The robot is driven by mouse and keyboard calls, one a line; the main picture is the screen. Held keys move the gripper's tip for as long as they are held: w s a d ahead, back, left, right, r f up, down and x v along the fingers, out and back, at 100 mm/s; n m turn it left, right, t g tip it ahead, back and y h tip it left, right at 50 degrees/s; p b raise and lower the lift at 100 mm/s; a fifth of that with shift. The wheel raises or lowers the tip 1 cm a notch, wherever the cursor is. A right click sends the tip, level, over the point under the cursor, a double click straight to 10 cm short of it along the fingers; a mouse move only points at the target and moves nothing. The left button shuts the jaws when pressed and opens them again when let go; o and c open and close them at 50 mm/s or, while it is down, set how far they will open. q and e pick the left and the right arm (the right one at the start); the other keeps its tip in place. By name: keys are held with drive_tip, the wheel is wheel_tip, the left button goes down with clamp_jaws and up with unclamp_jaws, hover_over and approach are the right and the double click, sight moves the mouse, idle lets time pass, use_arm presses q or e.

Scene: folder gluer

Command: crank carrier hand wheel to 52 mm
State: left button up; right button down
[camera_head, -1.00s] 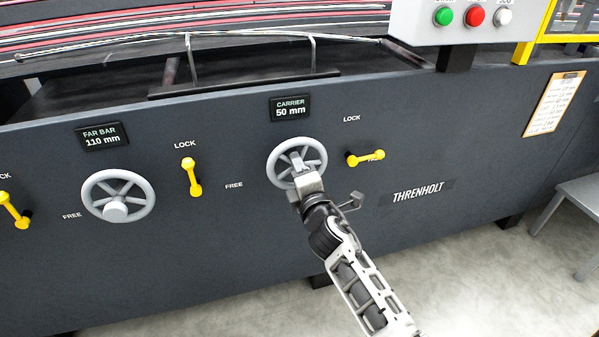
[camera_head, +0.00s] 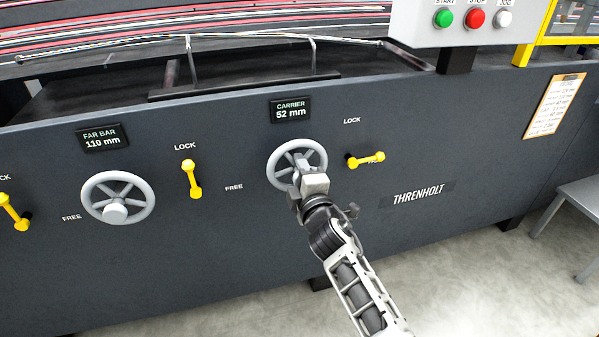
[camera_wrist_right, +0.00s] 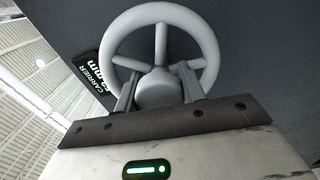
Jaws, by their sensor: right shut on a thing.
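The carrier hand wheel (camera_head: 297,148) is a grey spoked wheel on the dark machine panel, under the carrier display (camera_head: 290,110), which reads 52 mm. My right gripper (camera_head: 301,163) is at the wheel, and its body hides the lower part of it. In the right wrist view the wheel (camera_wrist_right: 163,18) fills the upper middle, and the two fingers of the gripper (camera_wrist_right: 157,88) are shut on its round grey hub knob, one on each side. The carrier's yellow lock lever (camera_head: 365,159) lies roughly level, at the FREE end. My left gripper is not in view.
The far bar wheel (camera_head: 118,196) and its display (camera_head: 102,137), at 110 mm, are to the left. A yellow lever (camera_head: 192,179) stands upright between the wheels. A button box (camera_head: 470,22) overhangs at the upper right, and a grey stool (camera_head: 582,198) stands at the right edge.

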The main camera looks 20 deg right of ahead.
drive_tip(key=c, duration=0.9)
unclamp_jaws()
drive_tip(key=shift+o, duration=0.2)
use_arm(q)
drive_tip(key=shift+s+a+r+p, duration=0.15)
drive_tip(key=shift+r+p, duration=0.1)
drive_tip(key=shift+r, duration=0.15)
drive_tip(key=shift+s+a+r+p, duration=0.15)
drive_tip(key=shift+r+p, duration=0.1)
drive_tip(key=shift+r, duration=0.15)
use_arm(e)
drive_tip(key=s, duration=0.7)
drive_tip(key=shift+s+a, duration=0.25)
drive_tip(key=shift+s, duration=0.05)
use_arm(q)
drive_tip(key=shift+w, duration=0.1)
